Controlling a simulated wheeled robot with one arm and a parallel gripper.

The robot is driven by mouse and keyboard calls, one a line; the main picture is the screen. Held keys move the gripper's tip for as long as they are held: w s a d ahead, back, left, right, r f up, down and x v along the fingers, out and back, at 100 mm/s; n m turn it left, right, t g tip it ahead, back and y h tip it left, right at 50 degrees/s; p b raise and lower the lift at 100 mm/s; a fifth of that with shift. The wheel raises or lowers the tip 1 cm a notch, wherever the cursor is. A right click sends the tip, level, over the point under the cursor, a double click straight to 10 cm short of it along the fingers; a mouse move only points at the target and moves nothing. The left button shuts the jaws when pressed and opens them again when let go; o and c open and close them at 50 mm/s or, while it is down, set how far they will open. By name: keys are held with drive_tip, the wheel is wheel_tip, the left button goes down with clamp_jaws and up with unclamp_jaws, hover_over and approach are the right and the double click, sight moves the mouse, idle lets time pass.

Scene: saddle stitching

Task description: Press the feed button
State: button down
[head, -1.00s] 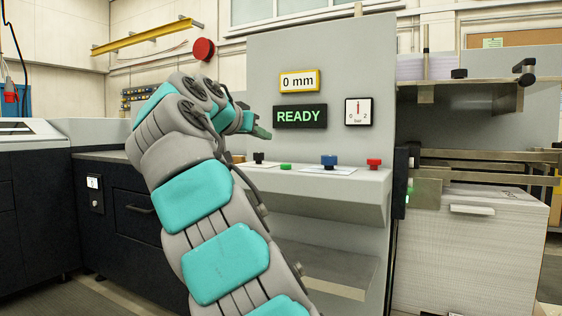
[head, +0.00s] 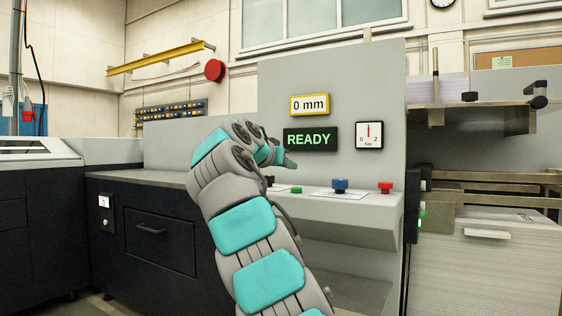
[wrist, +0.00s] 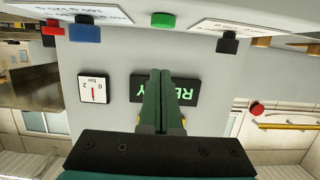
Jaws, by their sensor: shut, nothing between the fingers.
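A control shelf (head: 330,207) on the grey machine carries a row of controls. The green button (head: 296,190) sits between a black knob (head: 269,181) and a blue knob (head: 340,185); a red button (head: 385,187) is at the right end. I cannot read a feed label on any of them. My gripper (head: 290,164) is shut and empty, just above the green button in the head view and apart from it. In the upside-down wrist view, the shut fingertips (wrist: 160,72) point toward the green button (wrist: 163,20), with a gap between.
Above the shelf are a READY display (head: 310,139), a 0 mm sign (head: 309,105) and a pressure gauge (head: 369,135). Dark cabinets (head: 155,225) stand at left.

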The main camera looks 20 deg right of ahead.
sight(291, 194)
drive_tip(key=shift+w+d+f+b, duration=0.25)
drive_tip(key=shift+d+f+b, duration=0.15)
drive_tip(key=shift+f, duration=0.2)
drive_tip(key=shift+w+d+f+b, duration=0.25)
drive_tip(key=shift+d+f+b, duration=0.1)
drive_tip(key=shift+f, duration=0.25)
drive_tip(key=shift+f+b, duration=0.55)
drive_tip(key=shift+f, duration=0.55)
drive_tip(key=shift+a, duration=0.1)
